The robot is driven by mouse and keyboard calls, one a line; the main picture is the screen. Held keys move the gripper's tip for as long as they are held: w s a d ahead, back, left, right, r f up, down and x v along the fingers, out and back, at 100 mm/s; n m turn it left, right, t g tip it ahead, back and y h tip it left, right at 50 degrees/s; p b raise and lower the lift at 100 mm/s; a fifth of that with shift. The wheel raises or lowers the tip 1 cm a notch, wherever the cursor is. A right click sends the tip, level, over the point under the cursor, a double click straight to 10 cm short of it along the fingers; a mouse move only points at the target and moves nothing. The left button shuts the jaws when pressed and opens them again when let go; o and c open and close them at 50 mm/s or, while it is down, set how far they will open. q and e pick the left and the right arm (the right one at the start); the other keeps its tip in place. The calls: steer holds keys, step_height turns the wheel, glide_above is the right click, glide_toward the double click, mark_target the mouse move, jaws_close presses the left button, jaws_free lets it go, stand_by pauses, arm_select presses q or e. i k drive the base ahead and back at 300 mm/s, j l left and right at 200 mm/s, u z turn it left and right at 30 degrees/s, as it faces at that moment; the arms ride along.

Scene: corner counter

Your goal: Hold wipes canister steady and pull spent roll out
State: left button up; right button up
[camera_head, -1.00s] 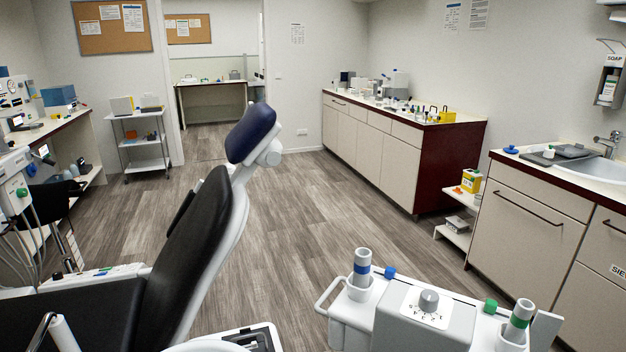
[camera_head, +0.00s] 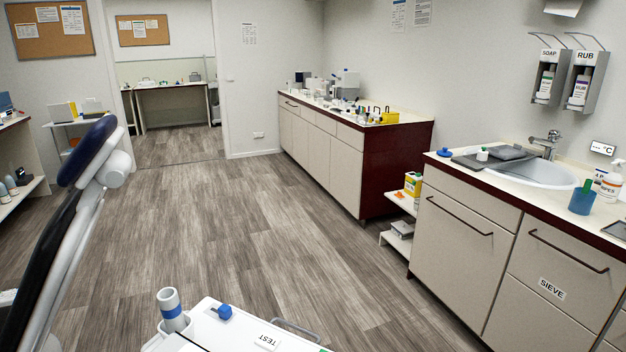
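A white container (camera_head: 609,182) with a spout-like top and an orange-marked label stands on the sink counter at the far right. Its label seems to end in "PES", so it may be the wipes canister, but I cannot be sure. A blue cup (camera_head: 582,201) stands just in front of it and to its left. I cannot make out a spent roll anywhere. Neither of my grippers is in view.
The sink counter (camera_head: 468,180) has a basin (camera_head: 541,172), and soap and rub dispensers (camera_head: 581,82) hang above. A dental chair (camera_head: 60,230) fills the left edge. A white unit (camera_head: 235,330) is at the bottom. Open floor (camera_head: 260,230) lies between.

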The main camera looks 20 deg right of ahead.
mark_target(588, 182)
steer(key=l+z, duration=0.5)
steer(key=i+l+z, duration=0.1)
steer(key=l+z, duration=0.2)
steer(key=z, duration=0.2)
steer(key=l+z, duration=0.1)
steer(key=z, duration=0.3)
steer(key=i+l+z, duration=0.1)
steer(key=z, duration=0.3)
steer(key=i+l, duration=0.15)
steer(key=i, duration=0.4)
steer(key=j+u, duration=0.05)
